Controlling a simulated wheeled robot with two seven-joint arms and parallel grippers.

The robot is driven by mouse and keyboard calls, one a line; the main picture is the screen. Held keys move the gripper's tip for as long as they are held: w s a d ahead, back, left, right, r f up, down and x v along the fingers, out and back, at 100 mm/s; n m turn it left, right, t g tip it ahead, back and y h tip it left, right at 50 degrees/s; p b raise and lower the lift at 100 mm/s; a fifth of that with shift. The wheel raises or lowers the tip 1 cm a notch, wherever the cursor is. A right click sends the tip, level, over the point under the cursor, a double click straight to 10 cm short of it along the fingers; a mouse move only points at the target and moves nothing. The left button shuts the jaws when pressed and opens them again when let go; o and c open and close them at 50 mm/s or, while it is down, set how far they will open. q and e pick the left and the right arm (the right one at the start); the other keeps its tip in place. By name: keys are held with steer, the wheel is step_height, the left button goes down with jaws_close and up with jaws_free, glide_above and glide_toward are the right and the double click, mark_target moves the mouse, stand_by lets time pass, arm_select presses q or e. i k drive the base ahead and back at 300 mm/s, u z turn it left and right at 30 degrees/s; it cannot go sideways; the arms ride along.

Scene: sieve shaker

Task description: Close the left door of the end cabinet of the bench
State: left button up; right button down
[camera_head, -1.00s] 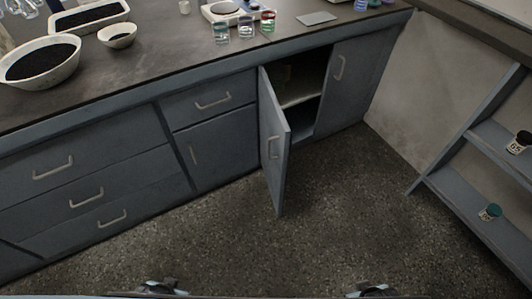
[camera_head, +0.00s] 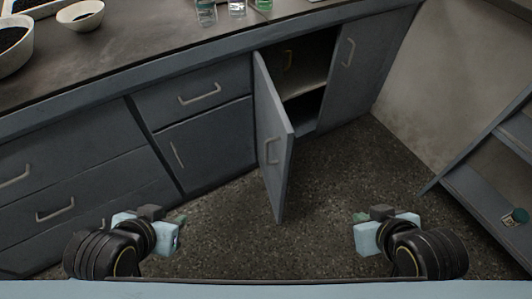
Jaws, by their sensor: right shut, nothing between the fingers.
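The left door (camera_head: 272,143) of the end cabinet stands open, swung out toward me, with its handle (camera_head: 273,150) on the face that shows. The cabinet's inside (camera_head: 300,75) is dark with a pale shelf. The right door (camera_head: 356,72) of the same cabinet is shut. My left gripper (camera_head: 182,229) is low at the left, over the floor and apart from the open door. Its fingers are too small and turned away to tell if they are open. My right gripper (camera_head: 357,227) is low at the right, shut and empty, apart from the door.
The bench top (camera_head: 160,55) carries bowls (camera_head: 80,15) and small jars (camera_head: 237,8) near its back. Drawers (camera_head: 195,90) lie left of the cabinet. The floor (camera_head: 330,185) before the cabinet is clear.

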mark_target(276, 139)
steer(key=u, duration=0.2)
steer(key=k, duration=0.9)
steer(key=u, duration=0.95)
steer(key=i, duration=1.25)
steer(key=z, duration=0.9)
